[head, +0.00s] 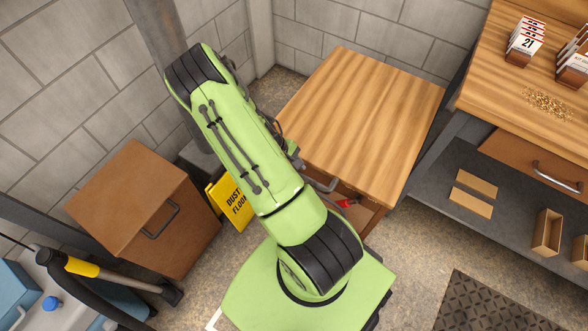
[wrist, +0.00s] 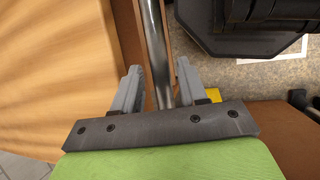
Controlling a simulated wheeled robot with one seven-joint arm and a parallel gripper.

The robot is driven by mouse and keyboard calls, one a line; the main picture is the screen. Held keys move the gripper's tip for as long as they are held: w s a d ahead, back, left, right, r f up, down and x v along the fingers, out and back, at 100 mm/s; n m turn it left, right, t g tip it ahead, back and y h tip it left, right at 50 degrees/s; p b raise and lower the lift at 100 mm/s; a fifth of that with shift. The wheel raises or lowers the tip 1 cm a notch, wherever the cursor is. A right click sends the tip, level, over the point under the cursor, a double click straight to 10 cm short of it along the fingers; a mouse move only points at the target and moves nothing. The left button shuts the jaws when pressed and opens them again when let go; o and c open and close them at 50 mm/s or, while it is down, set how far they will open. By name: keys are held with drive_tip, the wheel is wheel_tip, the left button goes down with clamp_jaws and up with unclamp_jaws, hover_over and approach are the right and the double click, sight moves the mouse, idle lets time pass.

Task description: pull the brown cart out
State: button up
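The brown wood-topped cart (head: 365,110) stands in the corner by the block walls. A grey metal handle bar (head: 326,186) shows along its near edge, partly hidden by my arm. In the wrist view the cart's striped top (wrist: 50,80) fills the left side, and the bar (wrist: 153,40) runs down between the fingers of my gripper (wrist: 160,85). The fingers are apart, one on each side of the bar, with a small gap visible. In the head view my gripper is hidden behind my arm.
A darker brown cabinet (head: 135,205) with a dark handle stands at left. A yellow floor sign (head: 232,203) is between it and my arm. A workbench (head: 520,85) with a lower shelf is close on the cart's right. Open floor (head: 410,255) lies at lower right, with a dark mat (head: 495,303).

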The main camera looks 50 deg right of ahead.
drive_tip(key=shift+o, duration=0.3)
drive_tip(key=p+v, duration=0.4)
drive_tip(key=v, duration=1.1)
drive_tip(key=shift+r, duration=0.35)
drive_tip(key=shift+w+a, duration=0.15)
